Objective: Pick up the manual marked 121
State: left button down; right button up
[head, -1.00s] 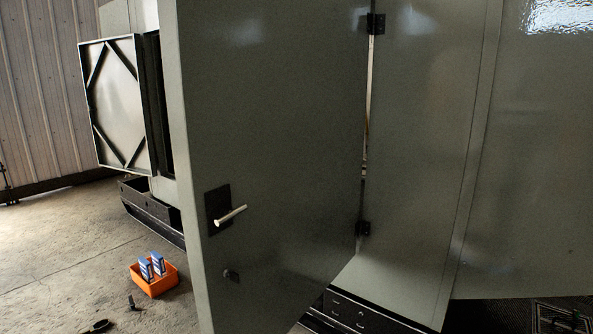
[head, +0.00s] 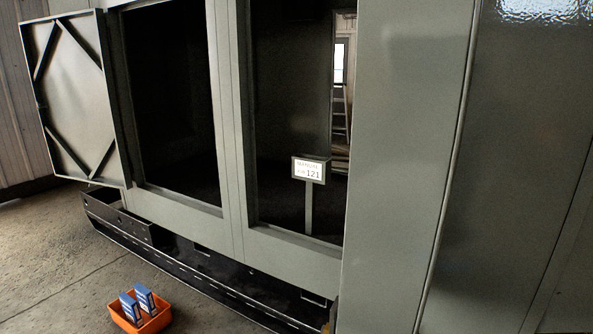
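Two upright blue-and-white booklets, which look like manuals, stand side by side in an orange bin at the lower left of the head view. One is the left booklet (head: 130,309) and the other is the right booklet (head: 145,298). Their markings are too small to read. A white sign (head: 310,169) with the number 121 stands on a post inside the right opening of the grey enclosure (head: 231,120). Neither of my grippers is in view.
The orange bin (head: 158,322) sits on the concrete floor (head: 60,265), which is clear around it. An open braced door (head: 75,100) stands at the left. A dark base rail (head: 215,285) runs along the enclosure. A large grey panel (head: 400,150) fills the right.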

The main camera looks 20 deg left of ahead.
aim_at(131, 308)
jog(key=i+j, duration=0.15)
jog(key=j, duration=0.25)
jog(key=i+j, duration=0.15)
jog(key=j, duration=0.2)
jog(key=i+j, duration=0.15)
jog(key=j, duration=0.25)
jog(key=i+j, duration=0.1)
jog(key=j, duration=0.3)
